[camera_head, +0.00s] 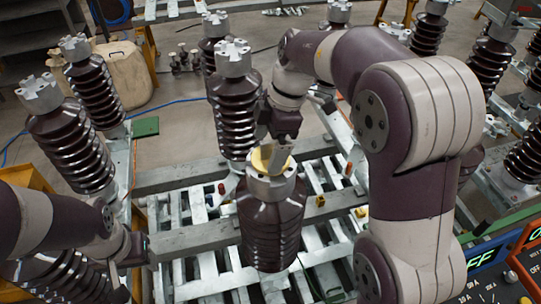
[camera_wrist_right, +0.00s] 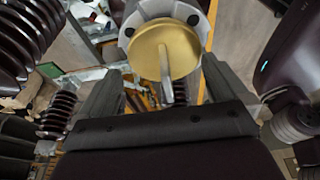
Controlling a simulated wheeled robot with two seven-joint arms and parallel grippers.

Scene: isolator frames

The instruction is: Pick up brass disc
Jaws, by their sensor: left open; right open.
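The brass disc (camera_head: 262,160) lies on the grey metal cap of a dark brown ribbed insulator (camera_head: 272,225) in the middle of the head view. In the right wrist view the disc (camera_wrist_right: 150,52) is round and gold, with a narrow upright fin across it. My right gripper (camera_head: 277,145) is just above the disc and partly hides it. In the wrist view its fingers (camera_wrist_right: 164,75) are spread, with the fin showing between them and no visible grip. My left gripper (camera_head: 132,248) is at the lower left, away from the disc; its fingertips are hard to make out.
Another ribbed insulator (camera_head: 233,105) stands close behind the disc's one. More insulators (camera_head: 70,150) stand at the left and at the right. Grey metal beams (camera_head: 190,175) form a frame below. A control panel (camera_head: 490,270) is at the lower right. A beige canister (camera_head: 122,75) stands at the back left.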

